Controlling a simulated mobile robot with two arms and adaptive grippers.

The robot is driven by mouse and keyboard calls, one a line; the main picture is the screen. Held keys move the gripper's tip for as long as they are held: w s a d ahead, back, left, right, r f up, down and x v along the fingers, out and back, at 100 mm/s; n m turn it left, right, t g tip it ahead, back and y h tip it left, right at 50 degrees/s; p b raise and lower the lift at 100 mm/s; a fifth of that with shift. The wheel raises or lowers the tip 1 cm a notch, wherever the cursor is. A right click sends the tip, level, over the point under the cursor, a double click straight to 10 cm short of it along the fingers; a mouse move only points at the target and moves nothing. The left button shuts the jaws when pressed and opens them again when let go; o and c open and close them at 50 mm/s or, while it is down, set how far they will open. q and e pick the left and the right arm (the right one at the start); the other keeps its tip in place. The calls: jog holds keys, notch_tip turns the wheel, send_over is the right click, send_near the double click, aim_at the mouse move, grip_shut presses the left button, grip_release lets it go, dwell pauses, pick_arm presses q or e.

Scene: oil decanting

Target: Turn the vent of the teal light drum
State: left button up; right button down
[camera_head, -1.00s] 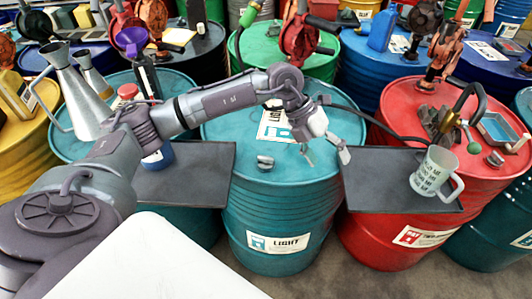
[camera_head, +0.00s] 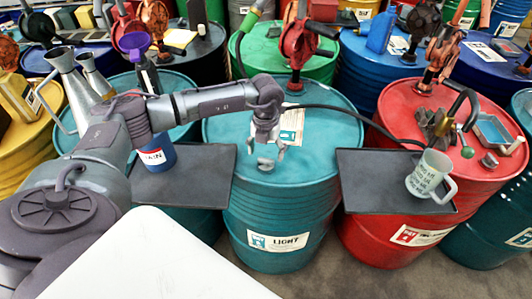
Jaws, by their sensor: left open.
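The teal light drum (camera_head: 275,215) stands in the middle with a "LIGHT" label on its side. Its vent (camera_head: 266,163) is a small grey cap on the lid near the front edge. My left gripper (camera_head: 266,158) points down at the vent, open, with its fingers close around or just above it. Whether the fingers touch the vent cannot be told. The gripper and wrist partly hide the vent and the label on the lid. My right gripper is not in view.
A dark tray (camera_head: 215,190) sits left of the drum, with a blue bottle (camera_head: 160,155) on it. A black hose (camera_head: 345,112) crosses the lid's back towards the red drum (camera_head: 375,235).

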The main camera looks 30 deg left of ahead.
aim_at(266, 163)
pick_arm(q)
jog(key=shift+f, duration=1.25)
jog(key=c, duration=1.2)
jog(key=shift+o, duration=0.2)
